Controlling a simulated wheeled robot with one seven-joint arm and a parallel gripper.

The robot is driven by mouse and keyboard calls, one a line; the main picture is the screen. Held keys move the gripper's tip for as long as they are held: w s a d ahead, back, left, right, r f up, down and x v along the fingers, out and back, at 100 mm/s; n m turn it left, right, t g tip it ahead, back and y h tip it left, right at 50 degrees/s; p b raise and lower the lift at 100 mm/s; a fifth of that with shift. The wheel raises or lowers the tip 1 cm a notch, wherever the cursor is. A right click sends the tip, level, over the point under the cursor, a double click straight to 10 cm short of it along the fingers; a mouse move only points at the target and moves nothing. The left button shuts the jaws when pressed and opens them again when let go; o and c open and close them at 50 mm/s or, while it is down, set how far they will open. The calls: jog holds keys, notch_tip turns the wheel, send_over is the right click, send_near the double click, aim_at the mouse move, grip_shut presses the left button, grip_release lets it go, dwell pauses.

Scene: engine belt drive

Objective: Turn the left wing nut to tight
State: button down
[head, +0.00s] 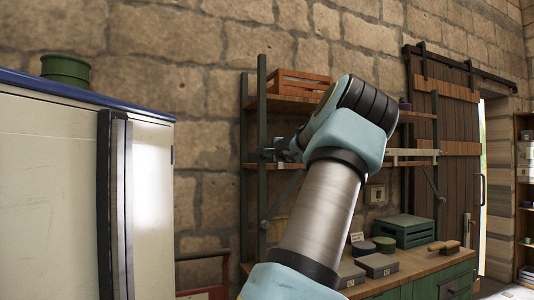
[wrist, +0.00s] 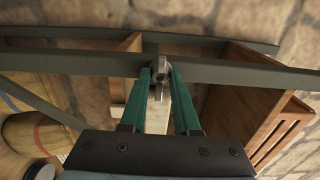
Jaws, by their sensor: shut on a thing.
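In the wrist view, the two green fingers of my gripper (wrist: 160,78) close on a small grey metal piece, which looks like the wing nut (wrist: 159,68). It sits against a dark metal bar (wrist: 95,65) of the shelf frame, and a pale tip of it shows between the fingers. In the head view, my gripper (head: 277,151) is small and partly behind my arm, close to the left post of the shelf rack. The wing nut cannot be made out there. Whether it is tight or loose cannot be told.
The shelf rack's left post (head: 262,130) stands close to my gripper. An orange slatted crate (head: 298,84) sits on the top shelf; a green crate (head: 403,231) stands on the workbench (head: 405,268). A pale cabinet (head: 55,190) fills the left. A round wooden container (wrist: 32,132) is at the wrist view's left.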

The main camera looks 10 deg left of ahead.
jog(key=c, duration=0.6)
grip_release()
jog(key=shift+c, duration=0.2)
jog(key=b+v, duration=0.5)
jog(key=v, duration=0.6)
